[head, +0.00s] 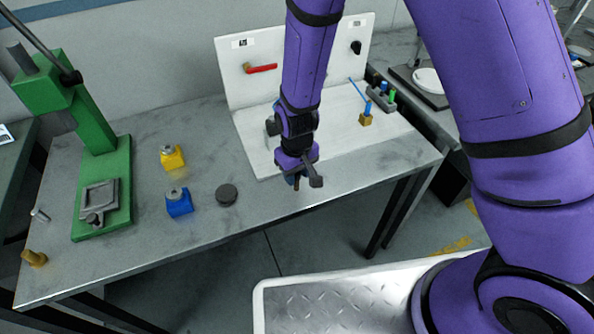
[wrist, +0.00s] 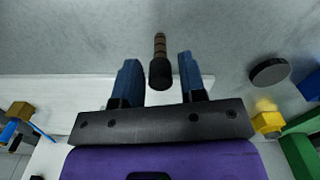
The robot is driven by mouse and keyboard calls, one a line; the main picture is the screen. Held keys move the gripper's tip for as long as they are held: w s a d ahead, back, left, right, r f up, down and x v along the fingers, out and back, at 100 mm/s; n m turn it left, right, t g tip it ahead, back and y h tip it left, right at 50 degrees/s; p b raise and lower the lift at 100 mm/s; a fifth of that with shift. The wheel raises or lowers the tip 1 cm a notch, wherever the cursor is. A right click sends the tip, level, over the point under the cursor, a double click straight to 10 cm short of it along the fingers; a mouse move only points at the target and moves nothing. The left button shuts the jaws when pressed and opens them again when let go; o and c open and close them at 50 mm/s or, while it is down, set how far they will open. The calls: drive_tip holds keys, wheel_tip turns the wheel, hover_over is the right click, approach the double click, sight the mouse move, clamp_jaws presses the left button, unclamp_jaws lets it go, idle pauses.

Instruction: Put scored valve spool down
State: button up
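The valve spool (wrist: 160,62) shows in the wrist view as a slim part with a black thick end and a ringed brown shaft. It is between the two blue fingers of my gripper (wrist: 159,76), with a narrow gap on each side. The fingers are apart, and the spool reaches past their tips over the grey bench top. I cannot tell whether it stands or leans there. In the head view my gripper (head: 300,180) is low near the front edge of the grey bench (head: 250,208); the spool is mostly hidden there.
A dark round puck (head: 227,194), a blue block (head: 179,202) and a yellow block (head: 172,157) are on the bench to the left. A green press (head: 105,180) stands farther left. A white board (head: 340,125) with fittings is behind my gripper. Bare bench lies between puck and gripper.

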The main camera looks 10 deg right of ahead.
drive_tip(key=shift+o, duration=0.5)
drive_tip(key=shift+r, duration=0.1)
wheel_tip(320, 180, up, 12)
drive_tip(key=shift+r, duration=0.1)
